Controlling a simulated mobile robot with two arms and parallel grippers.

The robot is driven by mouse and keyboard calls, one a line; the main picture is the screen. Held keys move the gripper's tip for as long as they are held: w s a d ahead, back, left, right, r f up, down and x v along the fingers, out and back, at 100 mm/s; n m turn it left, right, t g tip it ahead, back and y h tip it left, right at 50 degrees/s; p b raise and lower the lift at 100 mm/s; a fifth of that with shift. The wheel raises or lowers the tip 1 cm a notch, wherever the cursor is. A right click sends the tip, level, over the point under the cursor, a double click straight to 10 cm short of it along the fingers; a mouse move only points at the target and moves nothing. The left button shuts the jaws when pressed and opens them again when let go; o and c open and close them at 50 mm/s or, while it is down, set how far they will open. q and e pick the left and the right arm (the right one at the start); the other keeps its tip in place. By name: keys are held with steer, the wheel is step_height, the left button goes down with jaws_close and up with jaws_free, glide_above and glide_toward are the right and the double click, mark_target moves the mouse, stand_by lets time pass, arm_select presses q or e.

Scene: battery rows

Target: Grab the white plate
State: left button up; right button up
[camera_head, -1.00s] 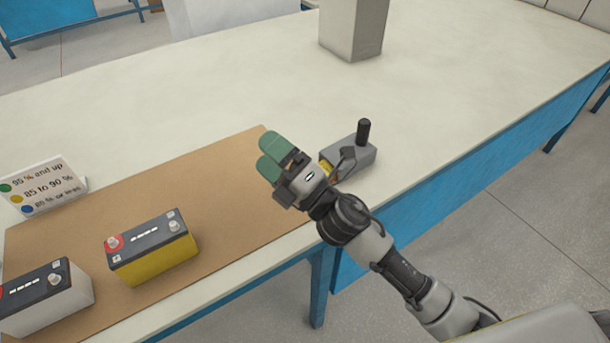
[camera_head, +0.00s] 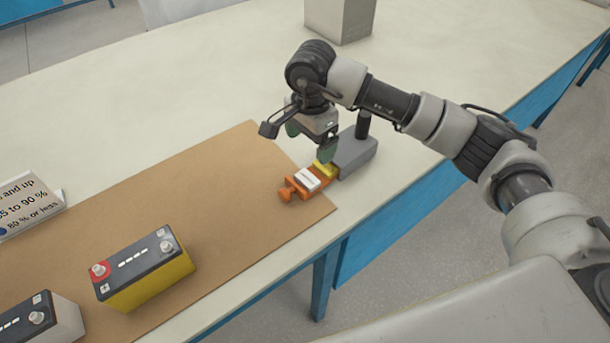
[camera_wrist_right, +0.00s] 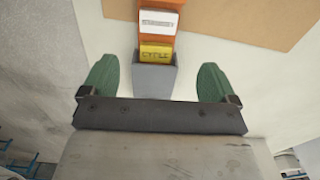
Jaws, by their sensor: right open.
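The white plate (camera_head: 308,179) is a small flat piece on an orange holder (camera_head: 287,191) at the right end of the brown mat. It also shows at the top of the right wrist view (camera_wrist_right: 158,22), with dark marks on it. A yellow plate (camera_head: 325,168) sits beside it, between it and a grey block (camera_head: 357,152) with a black upright handle. My right gripper (camera_head: 311,142) is open, its green fingers pointing down above and behind the holder. In the wrist view its fingers (camera_wrist_right: 158,80) stand apart, either side of the grey block's line, with nothing held. My left gripper is not in view.
A yellow battery (camera_head: 150,288) and a grey-white battery (camera_head: 68,325) stand on the brown mat (camera_head: 215,190). A sign (camera_head: 28,207) stands at the left. A grey box (camera_head: 338,20) is at the back. The pale table (camera_head: 150,80) is clear behind the mat.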

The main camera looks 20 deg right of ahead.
glide_above(311, 176)
step_height(311, 176, down, 5)
steer(key=shift+a+r, duration=0.1)
steer(key=shift+f+p, duration=0.85)
steer(key=shift+f, duration=1.85)
steer(key=shift+c, duration=0.4)
steer(key=c, duration=0.9)
